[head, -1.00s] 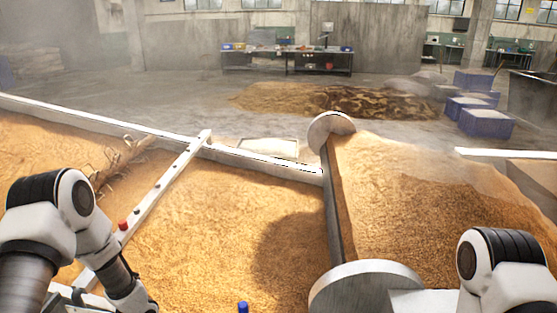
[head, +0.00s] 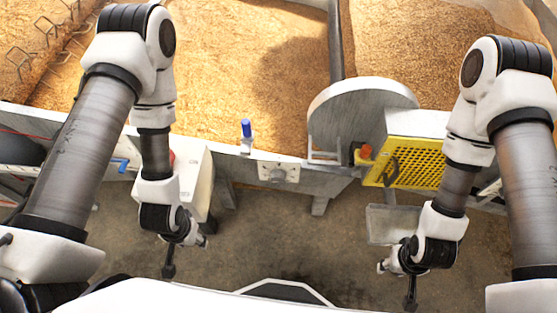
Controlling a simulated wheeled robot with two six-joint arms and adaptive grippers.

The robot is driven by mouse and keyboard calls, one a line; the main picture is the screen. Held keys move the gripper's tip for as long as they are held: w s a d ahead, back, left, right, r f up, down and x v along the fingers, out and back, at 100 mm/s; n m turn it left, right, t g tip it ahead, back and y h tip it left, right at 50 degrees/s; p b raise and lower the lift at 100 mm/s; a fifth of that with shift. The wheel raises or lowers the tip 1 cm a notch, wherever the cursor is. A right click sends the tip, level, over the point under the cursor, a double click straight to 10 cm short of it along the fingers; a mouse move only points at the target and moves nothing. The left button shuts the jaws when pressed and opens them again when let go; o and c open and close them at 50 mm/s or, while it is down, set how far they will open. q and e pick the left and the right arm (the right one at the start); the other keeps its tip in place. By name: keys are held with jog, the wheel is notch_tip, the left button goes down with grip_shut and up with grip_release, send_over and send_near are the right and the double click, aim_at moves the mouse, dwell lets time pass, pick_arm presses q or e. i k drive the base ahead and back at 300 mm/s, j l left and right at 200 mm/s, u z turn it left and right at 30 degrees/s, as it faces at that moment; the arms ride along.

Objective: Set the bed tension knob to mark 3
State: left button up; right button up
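A small pale plate with a round grey knob (head: 279,174) sits on the front face of the grain bed's wall in the head view, near the middle. It is too small for me to read any marks or its setting. My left gripper (head: 168,268) hangs down left of the knob and nearer to me, apart from it. My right gripper (head: 410,292) hangs down to the right, also apart from it. Both grippers are seen from above as narrow dark shapes. I cannot tell whether their fingers are open or shut, and I see nothing held.
A blue-topped valve (head: 246,130) stands on the wall left of the knob. To the right are a round metal end plate (head: 362,105), an orange knob (head: 366,151), a yellow perforated guard (head: 412,162) and a clear tray (head: 393,224). The floor before the knob is clear.

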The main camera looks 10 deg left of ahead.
aim_at(277, 176)
jog(key=k+l+u, duration=0.1)
jog(key=k+l, duration=0.3)
jog(key=l, duration=0.15)
jog(key=k+l, duration=0.45)
jog(key=l+u, duration=0.05)
jog(key=l, duration=0.05)
